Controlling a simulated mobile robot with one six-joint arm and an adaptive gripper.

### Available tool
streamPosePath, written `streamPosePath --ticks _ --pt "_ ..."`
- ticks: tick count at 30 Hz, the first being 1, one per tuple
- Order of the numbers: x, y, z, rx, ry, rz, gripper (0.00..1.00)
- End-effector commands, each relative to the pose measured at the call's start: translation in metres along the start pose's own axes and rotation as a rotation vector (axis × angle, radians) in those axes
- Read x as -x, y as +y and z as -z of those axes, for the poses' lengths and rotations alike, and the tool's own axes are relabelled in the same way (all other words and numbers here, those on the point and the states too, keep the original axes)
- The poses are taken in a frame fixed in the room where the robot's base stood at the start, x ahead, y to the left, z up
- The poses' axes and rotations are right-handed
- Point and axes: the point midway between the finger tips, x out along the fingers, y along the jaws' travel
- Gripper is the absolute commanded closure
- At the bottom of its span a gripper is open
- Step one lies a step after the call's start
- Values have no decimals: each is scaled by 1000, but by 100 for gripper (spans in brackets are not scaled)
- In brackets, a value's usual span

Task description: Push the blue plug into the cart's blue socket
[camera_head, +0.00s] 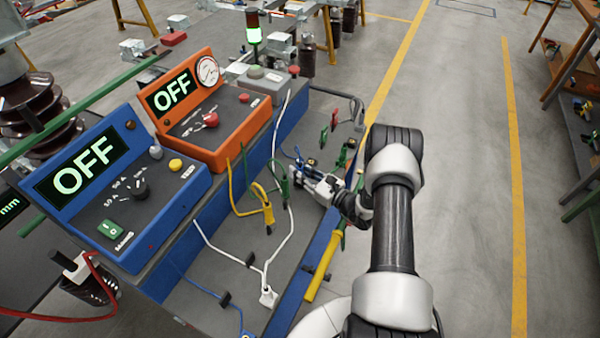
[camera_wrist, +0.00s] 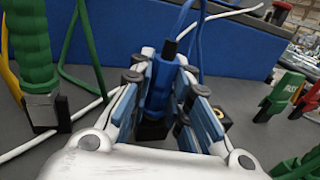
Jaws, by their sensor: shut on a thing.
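My gripper (camera_wrist: 166,68) is shut on the blue plug (camera_wrist: 158,88), which stands between its fingers in the wrist view. A blue cable (camera_wrist: 192,40) loops up behind the plug, and the plug's lower end is dark. In the head view my gripper (camera_head: 297,171) is low over the cart's grey deck (camera_head: 222,290), near its right edge. The plug is too small to make out clearly there. I cannot identify the cart's blue socket in either view. A small dark round fitting (camera_wrist: 222,118) lies just right of the fingers in the wrist view.
A green clip (camera_wrist: 32,60) stands close left of my gripper, and green and red clips (camera_wrist: 285,92) stand to the right. White cables (camera_head: 288,225) and a yellow clip (camera_head: 268,215) lie nearby. Blue (camera_head: 125,195) and orange (camera_head: 215,120) boxes reading OFF stand left.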

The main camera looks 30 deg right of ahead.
Motion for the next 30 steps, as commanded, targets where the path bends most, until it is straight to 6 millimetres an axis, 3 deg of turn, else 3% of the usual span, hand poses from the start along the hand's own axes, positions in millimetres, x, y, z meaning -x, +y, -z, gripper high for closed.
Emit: streamPosePath --ticks 5,15,21,30 --pt "0 -1 -27 2 -2 0 100" --pt "0 0 -123 4 -2 0 100" --pt "0 0 -168 3 -2 0 100" --pt "0 0 -194 1 0 0 100"
